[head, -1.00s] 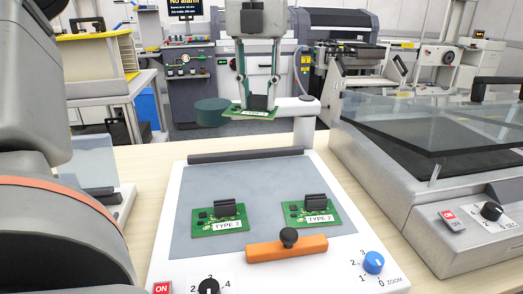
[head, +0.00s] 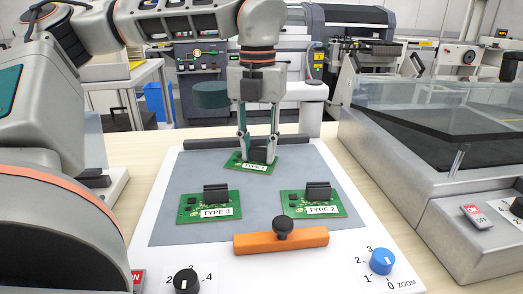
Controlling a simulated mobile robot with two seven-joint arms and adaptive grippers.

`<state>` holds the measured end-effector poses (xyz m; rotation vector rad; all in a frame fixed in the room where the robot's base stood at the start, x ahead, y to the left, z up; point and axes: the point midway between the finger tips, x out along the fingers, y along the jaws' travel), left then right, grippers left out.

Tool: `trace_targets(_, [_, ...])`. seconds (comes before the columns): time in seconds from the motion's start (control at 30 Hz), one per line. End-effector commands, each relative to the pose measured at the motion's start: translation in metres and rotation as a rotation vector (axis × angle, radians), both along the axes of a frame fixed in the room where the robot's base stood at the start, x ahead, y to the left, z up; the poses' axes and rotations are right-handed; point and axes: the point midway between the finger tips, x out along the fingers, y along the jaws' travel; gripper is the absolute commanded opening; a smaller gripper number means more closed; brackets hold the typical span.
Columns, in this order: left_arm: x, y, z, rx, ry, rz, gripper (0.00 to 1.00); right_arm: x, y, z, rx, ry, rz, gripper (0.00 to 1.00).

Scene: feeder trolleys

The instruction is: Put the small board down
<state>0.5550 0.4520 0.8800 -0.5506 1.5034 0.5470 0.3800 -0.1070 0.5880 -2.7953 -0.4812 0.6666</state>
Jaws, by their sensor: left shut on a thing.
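The small green board (head: 252,164) with a white label, its type hard to read, is in my left gripper (head: 257,156). The gripper points straight down and its fingers are shut on the board's dark upright part. The board is at the back middle of the grey mat (head: 262,205), low over it or on it; I cannot tell if it touches. A board labelled TYPE 3 (head: 190,213) lies on the mat at front left. A board labelled TYPE 2 (head: 340,205) lies at front right. My right gripper is not in view.
An orange bar with a black knob (head: 262,243) lies across the mat's front edge. A dark bar (head: 205,143) lines its back edge. A white post (head: 311,112) stands behind. A glass-covered machine (head: 450,205) stands at right. The mat between the boards is clear.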

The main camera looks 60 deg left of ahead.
Motion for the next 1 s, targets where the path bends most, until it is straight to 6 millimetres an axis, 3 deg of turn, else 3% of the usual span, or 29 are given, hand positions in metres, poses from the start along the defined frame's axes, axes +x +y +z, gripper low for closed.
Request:
trace_targets(0.33, [0.000,0.000,-0.002,0.001,-0.004,-0.001,0.05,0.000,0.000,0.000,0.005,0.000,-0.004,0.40])
trace_targets(0.37, [0.000,0.000,-0.002,0.001,-0.004,-0.001,0.32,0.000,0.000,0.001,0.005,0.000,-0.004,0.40])
trace_targets(0.4, [0.000,0.000,-0.001,0.001,-0.004,-0.001,0.43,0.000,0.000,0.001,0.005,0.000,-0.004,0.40])
trace_targets(0.8, [0.000,0.000,0.002,0.001,-0.004,0.000,0.44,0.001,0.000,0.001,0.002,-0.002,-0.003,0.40])
trace_targets(1.0, [0.000,0.000,0.032,0.004,-0.014,0.001,0.44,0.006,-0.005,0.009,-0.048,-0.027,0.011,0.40])
